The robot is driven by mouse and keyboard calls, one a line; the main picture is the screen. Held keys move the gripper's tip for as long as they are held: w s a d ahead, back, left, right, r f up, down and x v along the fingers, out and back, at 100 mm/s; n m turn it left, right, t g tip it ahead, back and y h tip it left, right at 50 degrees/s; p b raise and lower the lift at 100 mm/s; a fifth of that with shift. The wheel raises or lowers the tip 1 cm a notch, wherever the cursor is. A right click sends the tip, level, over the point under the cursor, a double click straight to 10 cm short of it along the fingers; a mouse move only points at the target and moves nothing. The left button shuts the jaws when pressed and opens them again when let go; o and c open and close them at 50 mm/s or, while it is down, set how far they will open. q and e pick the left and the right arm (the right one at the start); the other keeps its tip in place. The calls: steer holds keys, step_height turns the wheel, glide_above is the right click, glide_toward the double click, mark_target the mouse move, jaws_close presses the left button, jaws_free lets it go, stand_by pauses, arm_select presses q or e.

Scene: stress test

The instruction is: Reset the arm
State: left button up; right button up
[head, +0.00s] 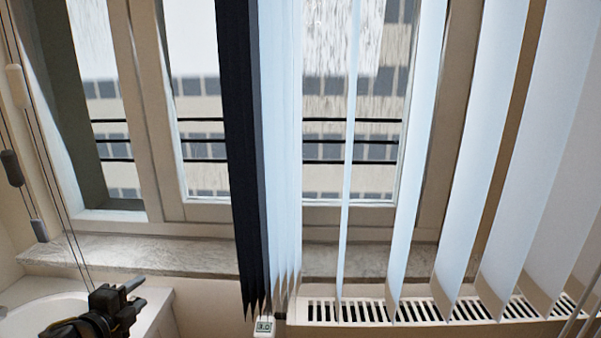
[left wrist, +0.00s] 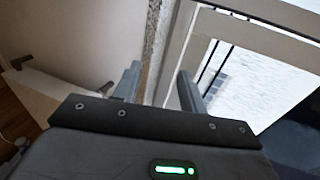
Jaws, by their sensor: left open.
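My left gripper (head: 133,290) is at the lower left of the head view, black, in front of the window sill and a white basin-like shape. In the left wrist view its two grey fingers (left wrist: 158,85) stand apart with nothing between them. The left gripper is open and empty. My right gripper is in neither view.
A stone window sill (head: 160,255) runs below the window (head: 200,100). Vertical blinds (head: 415,150) hang across the middle and right, with a dark bunch (head: 240,130) among them. A white radiator (head: 400,328) lies under the blinds. Cords with pulls (head: 11,168) hang at the left.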

arm_select(q)
steer(key=s+d+f+n+g+y, duration=0.1)
steer(key=s+d+f+n+g, duration=0.25)
steer(key=s+f, duration=0.35)
steer(key=s+d+f+n+g, duration=0.25)
steer(key=s+f+n, duration=0.2)
steer(key=f, duration=0.45)
steer(key=s+d+f+n+g+h, duration=0.1)
steer(key=s+d+f+n+g, duration=0.3)
steer(key=s, duration=0.5)
steer(key=s+d+f+n+g+h, duration=0.1)
steer(key=s+d+f+n, duration=0.4)
steer(key=s, duration=0.3)
step_height(320, 180, down, 25)
steer(key=m+g, duration=0.1)
steer(key=g, duration=0.1)
steer(key=s+a+f, duration=0.2)
steer(key=s+f, duration=1.5)
steer(key=shift+s+a+g+y, duration=0.15)
steer(key=shift+a+g+y, duration=0.05)
steer(key=shift+g+y, duration=0.2)
steer(key=shift+s, duration=0.1)
